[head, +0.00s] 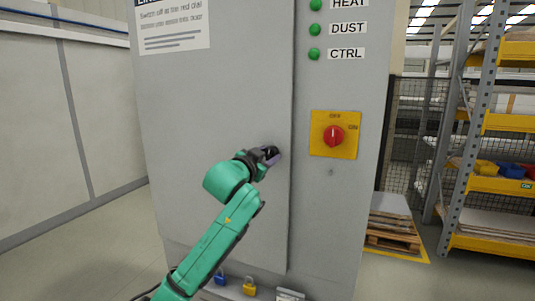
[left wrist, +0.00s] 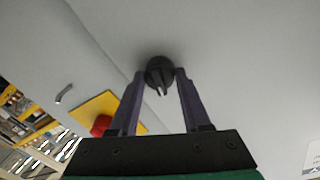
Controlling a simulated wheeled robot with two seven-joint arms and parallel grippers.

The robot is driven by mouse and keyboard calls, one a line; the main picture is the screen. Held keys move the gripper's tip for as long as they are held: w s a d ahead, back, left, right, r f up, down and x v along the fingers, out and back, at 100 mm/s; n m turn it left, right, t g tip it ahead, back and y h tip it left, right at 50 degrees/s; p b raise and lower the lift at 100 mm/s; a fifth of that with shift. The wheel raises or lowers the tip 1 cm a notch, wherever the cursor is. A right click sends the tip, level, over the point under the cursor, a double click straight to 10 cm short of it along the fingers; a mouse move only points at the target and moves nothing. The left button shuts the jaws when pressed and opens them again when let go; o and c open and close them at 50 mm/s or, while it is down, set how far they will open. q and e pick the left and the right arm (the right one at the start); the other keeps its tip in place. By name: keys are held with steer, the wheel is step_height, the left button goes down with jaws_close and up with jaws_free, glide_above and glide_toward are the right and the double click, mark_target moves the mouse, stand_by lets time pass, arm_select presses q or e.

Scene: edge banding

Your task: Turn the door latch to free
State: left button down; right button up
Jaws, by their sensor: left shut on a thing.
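The door latch (left wrist: 160,70) is a small round black knob with a narrow tab, on the grey cabinet door (head: 215,110). In the left wrist view it sits between the two fingertips of my left gripper (left wrist: 160,76). My left gripper is shut on the latch, one finger on each side. In the head view the left gripper (head: 269,155) is at the door's right edge and mostly hides the latch. The tab's exact angle is hard to read. My right gripper is not in view.
A red dial (head: 334,136) on a yellow plate (head: 320,150) is right of the latch, below several green lamps (head: 314,28). Blue and yellow padlocks (head: 249,287) are low at the front. Shelving (head: 480,130) and a pallet (head: 392,240) stand at the right.

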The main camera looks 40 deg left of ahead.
arm_select(q)
steer(key=m+p, duration=0.1)
steer(key=m, duration=0.3)
steer(key=shift+r+p, duration=0.15)
steer(key=shift+p, duration=0.2)
steer(key=m+p, duration=0.1)
steer(key=m, duration=0.3)
steer(key=shift+g, duration=0.3)
steer(key=m+p, duration=0.2)
steer(key=m, duration=0.2)
steer(key=shift+d+m+y+p, duration=0.1)
steer(key=shift+m+y+p, duration=0.3)
steer(key=shift+m, duration=0.9)
steer(key=shift+c, duration=1.8)
jaws_free()
steer(key=shift+w, duration=0.1)
steer(key=shift+f, duration=0.2)
